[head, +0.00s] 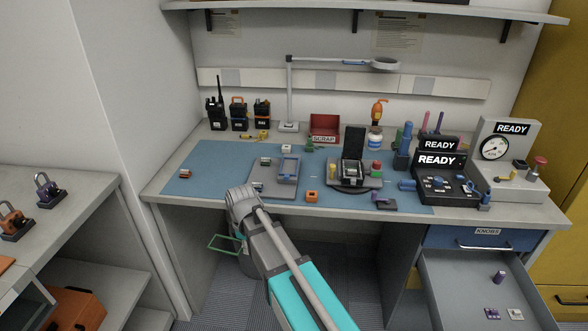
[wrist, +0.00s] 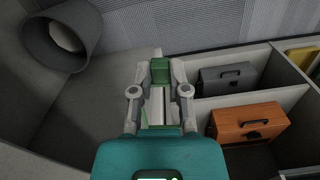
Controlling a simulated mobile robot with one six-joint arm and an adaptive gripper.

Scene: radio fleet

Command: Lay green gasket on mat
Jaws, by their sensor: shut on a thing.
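The green gasket, a thin rectangular ring (head: 224,243), hangs in front of the desk, below its front edge, in the head view. In the wrist view its green part (wrist: 160,71) sits between the fingertips of my gripper (wrist: 161,80), which is shut on it. In the head view my arm hides most of the gripper. The blue mat (head: 212,162) lies flat on the desk, above and behind the gasket in the picture.
On the mat are a grey fixture plate (head: 262,188), a black-lidded device (head: 353,158) and an orange block (head: 312,196). An open drawer (head: 460,290) juts out at right. The mat's left part is mostly clear. A round bin (wrist: 45,40) stands below.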

